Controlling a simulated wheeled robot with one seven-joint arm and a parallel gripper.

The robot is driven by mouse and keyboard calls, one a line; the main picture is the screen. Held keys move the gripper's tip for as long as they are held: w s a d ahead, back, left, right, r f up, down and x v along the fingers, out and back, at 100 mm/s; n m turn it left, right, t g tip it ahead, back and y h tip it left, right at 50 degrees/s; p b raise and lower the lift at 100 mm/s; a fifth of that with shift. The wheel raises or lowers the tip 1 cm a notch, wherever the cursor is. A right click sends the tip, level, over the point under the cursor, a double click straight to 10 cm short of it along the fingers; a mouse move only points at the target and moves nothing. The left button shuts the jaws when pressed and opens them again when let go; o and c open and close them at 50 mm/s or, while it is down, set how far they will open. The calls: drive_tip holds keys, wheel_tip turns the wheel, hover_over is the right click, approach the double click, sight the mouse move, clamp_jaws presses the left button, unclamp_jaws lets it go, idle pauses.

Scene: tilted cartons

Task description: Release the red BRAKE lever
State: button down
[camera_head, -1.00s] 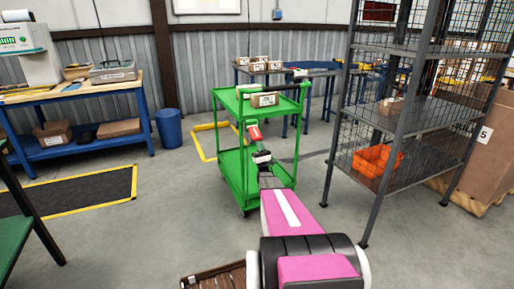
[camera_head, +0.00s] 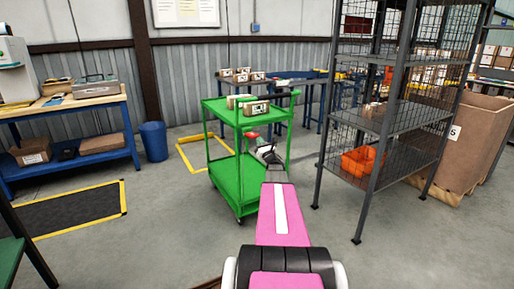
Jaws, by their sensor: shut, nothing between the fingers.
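The green two-shelf cart (camera_head: 226,172) stands upright on the floor in the middle of the head view, with its handle along the upper right. A small red part (camera_head: 251,135) shows below the front edge of its top shelf, at the far end of my arm. I cannot tell whether it is the BRAKE lever or part of my arm. No BRAKE lettering is readable. My gripper (camera_head: 265,148) is small and partly hidden by my arm, in front of the cart between its two shelves. It is shut and holds nothing. I cannot tell whether it touches the cart.
Cartons (camera_head: 256,108) sit on the cart's top shelf. A wire-mesh rack (camera_head: 385,155) with an orange bin (camera_head: 363,161) stands to the right. A blue barrel (camera_head: 153,141) and a workbench (camera_head: 70,101) are at the left. Open floor lies left of the cart.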

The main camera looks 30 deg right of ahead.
drive_tip(key=shift+w+r+g, duration=0.2)
drive_tip(key=shift+r+g, duration=0.5)
drive_tip(key=shift+r, duration=0.75)
